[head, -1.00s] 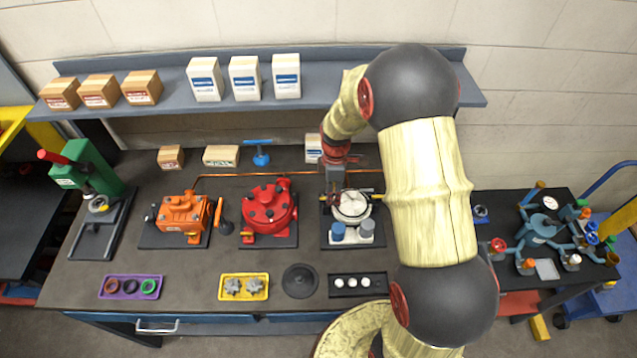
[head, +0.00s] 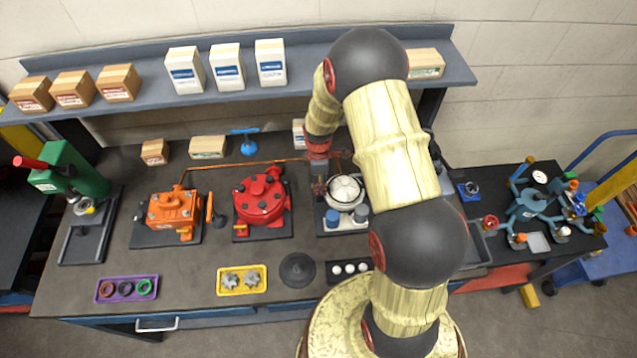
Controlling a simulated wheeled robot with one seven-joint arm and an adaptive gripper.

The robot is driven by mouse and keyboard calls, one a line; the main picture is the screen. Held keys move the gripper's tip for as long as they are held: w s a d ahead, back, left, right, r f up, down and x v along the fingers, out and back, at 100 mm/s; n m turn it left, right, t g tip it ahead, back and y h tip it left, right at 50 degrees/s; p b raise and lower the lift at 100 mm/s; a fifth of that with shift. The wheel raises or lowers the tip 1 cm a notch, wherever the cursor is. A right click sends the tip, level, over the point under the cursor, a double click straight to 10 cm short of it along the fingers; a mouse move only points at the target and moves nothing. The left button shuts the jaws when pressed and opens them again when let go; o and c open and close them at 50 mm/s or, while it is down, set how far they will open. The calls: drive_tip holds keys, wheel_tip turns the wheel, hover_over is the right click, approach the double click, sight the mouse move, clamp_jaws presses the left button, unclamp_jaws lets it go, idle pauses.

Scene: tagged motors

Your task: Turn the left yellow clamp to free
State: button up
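A round white-topped unit (head: 344,190) with blue parts at its front stands on a dark base plate at the back middle of the bench. Its left yellow clamp cannot be made out; my gripper and wrist cover that side. My gripper (head: 320,188) points down at the left edge of this unit. It is small and dark here, and I cannot tell whether its fingers are open, shut or touching the clamp. My yellow and black arm reaches over from the front right and hides the area right of the unit.
A red motor (head: 261,201) and an orange motor (head: 172,212) stand to the left. In front lie a yellow tray (head: 242,291), a black disc (head: 297,270) and a dark tray of white pieces (head: 350,281). A shelf (head: 140,103) with boxes overhangs the back.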

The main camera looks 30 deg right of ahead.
drive_tip(key=shift+c, duration=1.3)
clamp_jaws()
